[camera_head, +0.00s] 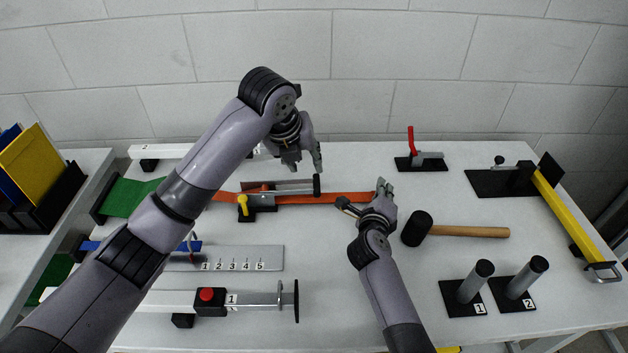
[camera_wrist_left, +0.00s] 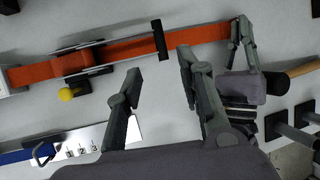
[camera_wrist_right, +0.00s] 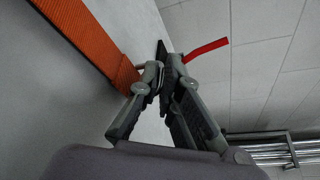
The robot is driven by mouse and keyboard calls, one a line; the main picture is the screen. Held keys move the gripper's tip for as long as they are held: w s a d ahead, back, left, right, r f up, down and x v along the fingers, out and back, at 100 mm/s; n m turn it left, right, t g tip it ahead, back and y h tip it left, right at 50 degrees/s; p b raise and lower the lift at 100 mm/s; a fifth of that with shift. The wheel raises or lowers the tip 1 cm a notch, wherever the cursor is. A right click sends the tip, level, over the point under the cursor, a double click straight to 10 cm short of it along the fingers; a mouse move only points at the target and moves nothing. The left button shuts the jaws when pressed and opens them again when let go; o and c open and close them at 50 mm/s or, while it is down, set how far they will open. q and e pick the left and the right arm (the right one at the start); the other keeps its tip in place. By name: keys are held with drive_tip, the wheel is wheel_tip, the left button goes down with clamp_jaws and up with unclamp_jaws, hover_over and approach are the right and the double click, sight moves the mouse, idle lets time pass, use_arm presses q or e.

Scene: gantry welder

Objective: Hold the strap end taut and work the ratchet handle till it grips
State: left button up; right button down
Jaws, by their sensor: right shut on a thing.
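The orange strap (camera_head: 345,197) runs through the ratchet (camera_head: 268,188) and looks straight out to its right end. The ratchet handle has a black crossbar grip (camera_head: 317,185); it also shows in the left wrist view (camera_wrist_left: 160,40). A yellow knob (camera_head: 242,202) is at the ratchet's near side. My right gripper (camera_head: 384,185) is shut on the strap end; in the right wrist view the strap (camera_wrist_right: 95,45) runs up to its fingers. My left gripper (camera_head: 304,166) is open and empty behind the handle grip, apart from it; its spread fingers show in the left wrist view (camera_wrist_left: 160,72).
A mallet (camera_head: 455,231) lies right of my right gripper. A red-handled clamp (camera_head: 421,162) stands behind it. A numbered plate (camera_head: 270,258) and a bar with a red button (camera_head: 207,295) lie in front. Two numbered posts (camera_head: 470,285) stand front right.

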sight(315, 183)
use_arm(q)
drive_tip(key=x, duration=1.1)
drive_tip(key=shift+f, duration=0.15)
drive_tip(key=shift+c, duration=0.6)
clamp_jaws()
